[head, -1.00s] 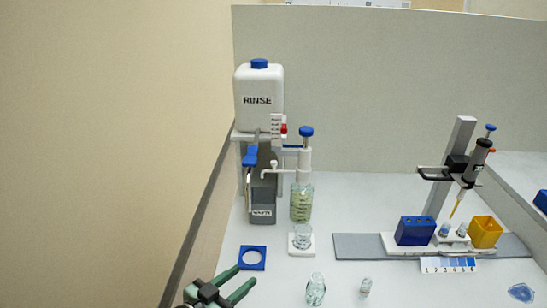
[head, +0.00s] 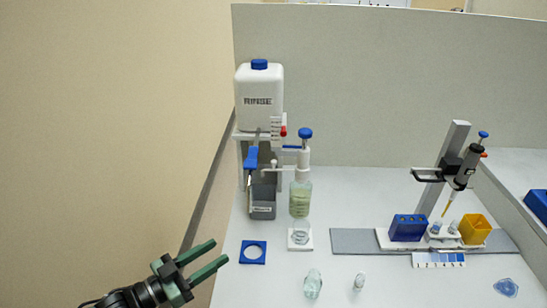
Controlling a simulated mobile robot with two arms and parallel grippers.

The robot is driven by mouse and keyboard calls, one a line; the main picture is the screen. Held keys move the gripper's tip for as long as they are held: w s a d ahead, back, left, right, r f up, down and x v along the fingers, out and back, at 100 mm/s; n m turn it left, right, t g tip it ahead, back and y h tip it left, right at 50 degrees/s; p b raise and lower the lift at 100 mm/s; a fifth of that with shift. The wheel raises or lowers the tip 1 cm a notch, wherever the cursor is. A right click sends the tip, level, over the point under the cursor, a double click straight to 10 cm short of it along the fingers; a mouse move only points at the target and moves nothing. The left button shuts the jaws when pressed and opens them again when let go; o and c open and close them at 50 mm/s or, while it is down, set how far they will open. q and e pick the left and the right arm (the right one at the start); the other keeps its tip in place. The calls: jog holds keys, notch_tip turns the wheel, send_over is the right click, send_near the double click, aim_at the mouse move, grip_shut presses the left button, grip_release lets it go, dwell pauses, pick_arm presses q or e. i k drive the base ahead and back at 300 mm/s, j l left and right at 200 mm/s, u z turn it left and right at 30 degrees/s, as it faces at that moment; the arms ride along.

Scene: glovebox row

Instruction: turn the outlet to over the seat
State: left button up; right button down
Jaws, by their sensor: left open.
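The bottle-top dispenser (head: 304,150) has a blue knob and a white pump on a clear glass bottle (head: 300,198) with pale liquid. The white square seat (head: 292,247) is in front of the bottle and bears a small clear glass vessel (head: 301,232). My left gripper (head: 221,251) is open and empty at the lower left, left of the blue ring and apart from the dispenser. My right gripper is not in view.
A white RINSE tank (head: 258,100) with a blue-handled tap and grey bin (head: 262,205) stands left of the dispenser. A pipette stand (head: 440,175) is at right.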

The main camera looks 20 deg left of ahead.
aim_at(274, 162)
jog(key=i+j, duration=0.1)
jog(key=i, duration=0.2)
jog(key=i+j, duration=0.15)
jog(key=i, duration=0.15)
jog(key=i+l, duration=0.25)
jog(key=i, duration=0.25)
